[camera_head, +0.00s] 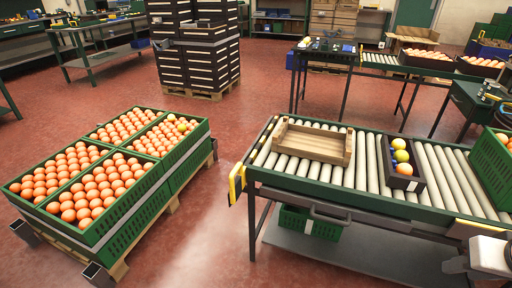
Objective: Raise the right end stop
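A roller conveyor (340,197) with a green frame stands at the right. A yellow-and-black striped piece (237,184) is at its left end; I cannot tell whether it is an end stop. The conveyor's right end runs out of the frame, and no right end stop can be made out.
On the rollers are an empty wooden tray (312,154), a dark box (388,166) with several fruits, and a green crate (490,172) at right. Green crates (97,236) of oranges stand on a pallet at left. Red floor (215,205) is clear between.

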